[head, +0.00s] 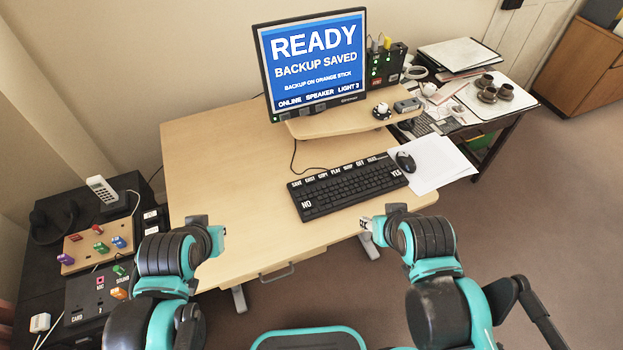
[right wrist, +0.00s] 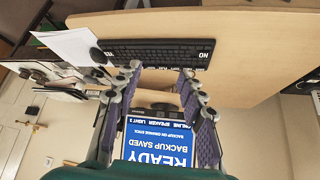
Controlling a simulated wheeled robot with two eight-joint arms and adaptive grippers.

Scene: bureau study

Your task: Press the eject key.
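A black keyboard (head: 350,188) lies on the desk and also shows in the right wrist view (right wrist: 150,52). White labels run along its far edge; the second from the left (head: 310,181) seems to read EJECT, but is too small to be sure. NO and YES labels sit at its near left and right. The monitor (head: 312,62) reads READY, BACKUP SAVED, BACKUP ON ORANGE STICK. My right gripper (right wrist: 160,69) is open and empty, short of the desk's front edge. My left gripper (head: 218,238) is near the front left of the desk; its fingers are mostly hidden.
A mouse (head: 405,161) and white paper (head: 432,165) lie right of the keyboard. A monitor stand (head: 345,122) is behind it. A black side unit at left carries a wooden panel (head: 85,245) with coloured sticks and an orange stick (head: 119,293). The desk's left half is bare.

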